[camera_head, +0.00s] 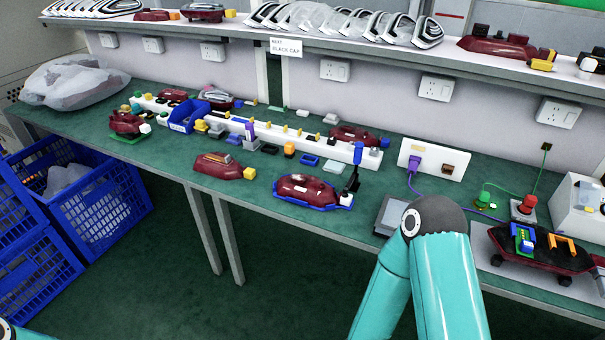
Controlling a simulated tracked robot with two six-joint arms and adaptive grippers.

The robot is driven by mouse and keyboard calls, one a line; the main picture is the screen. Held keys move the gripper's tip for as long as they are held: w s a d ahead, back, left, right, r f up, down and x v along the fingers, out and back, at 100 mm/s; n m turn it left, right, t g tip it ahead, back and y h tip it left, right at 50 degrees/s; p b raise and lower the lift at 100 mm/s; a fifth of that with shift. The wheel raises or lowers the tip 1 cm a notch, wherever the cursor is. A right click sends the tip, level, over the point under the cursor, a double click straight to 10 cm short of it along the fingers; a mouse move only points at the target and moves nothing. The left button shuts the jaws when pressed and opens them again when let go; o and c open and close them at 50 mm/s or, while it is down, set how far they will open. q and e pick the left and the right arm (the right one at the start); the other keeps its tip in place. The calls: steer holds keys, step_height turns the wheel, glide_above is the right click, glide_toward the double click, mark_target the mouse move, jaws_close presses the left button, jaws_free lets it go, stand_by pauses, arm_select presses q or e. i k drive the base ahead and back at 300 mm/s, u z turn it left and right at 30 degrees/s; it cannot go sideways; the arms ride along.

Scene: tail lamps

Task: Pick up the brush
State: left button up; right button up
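I cannot make out a brush for certain. A slim upright tool with a blue top and dark lower part (355,165) stands at the right end of a dark red lamp in a blue holder (303,190); it may be the brush, but it is too small to tell. A small purple upright piece (250,134) stands on the long white strip farther back. My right arm's teal links rise at the front right, with the gripper out of the picture. Only a sliver of my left arm shows at the bottom left corner, without its gripper.
The green bench (140,155) carries several dark red lamps, a blue bin (187,117) and a white strip of small parts. Blue crates (85,200) stand on the floor at left. A shelf (390,48) overhangs the back. A black board (545,248) lies at right.

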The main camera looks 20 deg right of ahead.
mark_target(200, 127)
steer(key=u, duration=0.5)
steer(key=k, duration=1.25)
steer(key=u, duration=0.9)
steer(key=i, duration=2.55)
steer(key=z, duration=0.45)
steer(key=i, duration=1.3)
steer(key=z, duration=1.25)
steer(key=i, duration=0.95)
steer(key=z, duration=0.5)
steer(key=k, duration=0.15)
steer(key=z, duration=0.05)
